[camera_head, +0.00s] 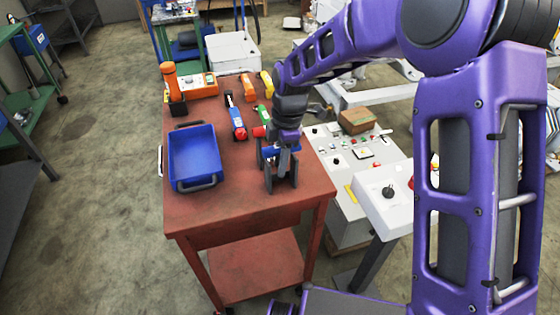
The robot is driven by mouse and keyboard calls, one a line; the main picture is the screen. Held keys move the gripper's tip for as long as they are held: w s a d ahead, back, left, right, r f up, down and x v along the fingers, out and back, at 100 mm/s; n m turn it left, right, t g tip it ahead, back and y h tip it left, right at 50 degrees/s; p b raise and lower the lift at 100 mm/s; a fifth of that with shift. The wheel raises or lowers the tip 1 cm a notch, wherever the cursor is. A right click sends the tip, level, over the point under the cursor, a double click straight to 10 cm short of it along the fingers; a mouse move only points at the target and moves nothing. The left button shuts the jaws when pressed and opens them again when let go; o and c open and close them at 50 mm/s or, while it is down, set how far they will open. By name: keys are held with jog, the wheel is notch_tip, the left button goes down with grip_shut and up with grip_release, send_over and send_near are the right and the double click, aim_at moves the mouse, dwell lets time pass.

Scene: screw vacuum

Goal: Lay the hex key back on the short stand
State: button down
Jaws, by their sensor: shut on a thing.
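My gripper (284,162) points down over the right side of the red table, at the short stand. It is shut on the hex key, which is mostly hidden; a small blue piece (268,152) beside the fingers appears to be part of it. The short stand (269,184) is a dark grey bracket with upright plates near the table's right edge. The fingers overlap the stand in this view, and I cannot tell whether the key touches it.
A blue bin (194,157) stands on the left of the red table (228,213). Behind are a blue-and-red tool (235,117), an orange tool (169,77) and other small tools. A grey control panel (345,166) stands close on the right. The table's front is clear.

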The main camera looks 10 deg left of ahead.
jog(key=shift+f, duration=0.2)
jog(key=shift+f+b, duration=0.35)
jog(key=shift+f, duration=0.25)
dwell(0.6)
jog(key=c, duration=0.5)
grip_release()
jog(key=shift+c, duration=0.2)
jog(key=shift+o, duration=0.3)
jog(key=o, duration=0.5)
jog(key=shift+r, duration=0.2)
